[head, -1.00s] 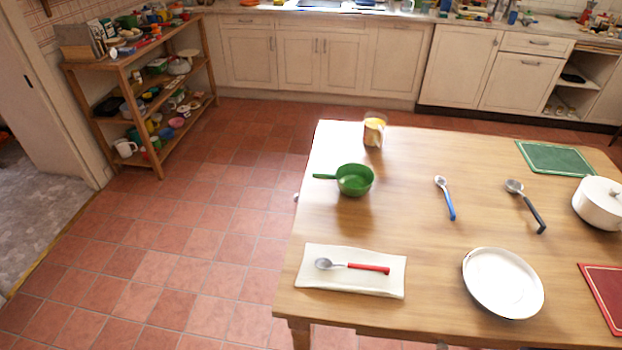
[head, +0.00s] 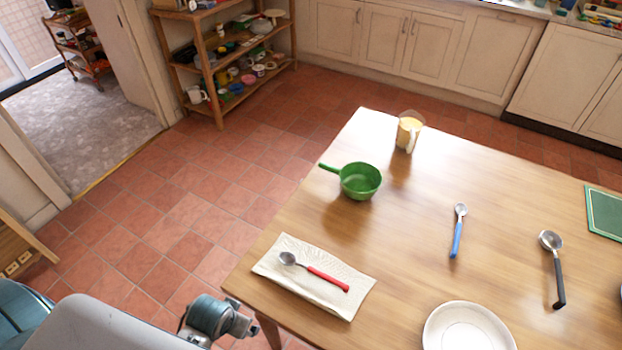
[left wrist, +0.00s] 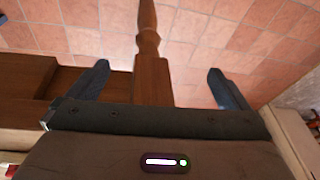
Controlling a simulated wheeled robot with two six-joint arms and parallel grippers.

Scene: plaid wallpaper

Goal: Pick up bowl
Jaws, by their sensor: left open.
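A green bowl with a side handle (head: 361,180) stands upright on the wooden table (head: 420,240), near its far left part. A white shallow round dish (head: 467,328) sits at the near edge, cut off by the bottom of the head view. Part of my left arm shows low in the head view, left of the table and well apart from the green bowl. In the left wrist view my left gripper (left wrist: 162,80) is open and empty, its two fingers wide apart. A turned wooden table leg (left wrist: 148,45) appears between them. My right gripper is not in view.
A cream cloth or tray (head: 330,297) carries a red-handled spoon (head: 318,276). A glass jug (head: 408,132) stands behind the green bowl. A blue-handled spoon (head: 458,230) and a black-handled ladle (head: 554,268) lie to the right. Tiled floor is clear left of the table.

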